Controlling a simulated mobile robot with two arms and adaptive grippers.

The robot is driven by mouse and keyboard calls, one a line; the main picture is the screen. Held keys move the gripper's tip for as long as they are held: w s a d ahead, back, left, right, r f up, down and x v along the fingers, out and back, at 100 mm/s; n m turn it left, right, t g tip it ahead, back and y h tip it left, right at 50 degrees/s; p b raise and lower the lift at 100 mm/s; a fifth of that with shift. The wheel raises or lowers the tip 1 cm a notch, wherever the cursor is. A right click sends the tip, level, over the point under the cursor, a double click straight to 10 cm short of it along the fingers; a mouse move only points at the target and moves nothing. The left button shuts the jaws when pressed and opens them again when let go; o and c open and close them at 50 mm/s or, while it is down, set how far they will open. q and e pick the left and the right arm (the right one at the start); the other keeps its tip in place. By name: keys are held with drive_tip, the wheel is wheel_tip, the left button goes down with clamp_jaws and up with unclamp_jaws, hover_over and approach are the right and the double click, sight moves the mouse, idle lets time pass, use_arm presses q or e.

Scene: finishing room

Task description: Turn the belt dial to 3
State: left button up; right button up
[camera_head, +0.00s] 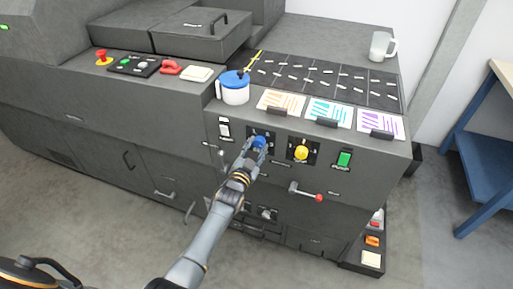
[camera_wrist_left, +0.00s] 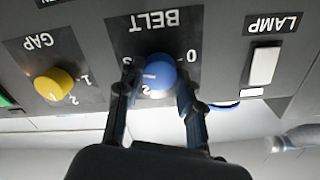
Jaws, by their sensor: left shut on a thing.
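The blue belt dial (camera_head: 260,141) sits on the front panel of the grey machine, and part of it is hidden by my left gripper (camera_head: 256,149). In the left wrist view, which shows the panel upside down, the belt dial (camera_wrist_left: 158,72) is under the BELT label, with a 0 to its right, a 2 below and a 3 to its left. The fingers of my left gripper (camera_wrist_left: 158,88) are shut on the dial, one on each side. A short white mark shows on the dial's face; I cannot tell exactly which number it points to. My right gripper is out of view.
A red-tipped lever (camera_head: 306,192) sticks out below. A blue-lidded jug (camera_head: 235,93) stands above.

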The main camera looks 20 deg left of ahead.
use_arm(q)
drive_tip(key=shift+s+f, duration=0.1)
drive_tip(key=shift+f, duration=0.1)
drive_tip(key=o, duration=1.2)
drive_tip(key=shift+r, duration=0.1)
drive_tip(key=s, duration=1.2)
drive_tip(key=shift+a+r, duration=0.1)
drive_tip(key=shift+a, duration=0.2)
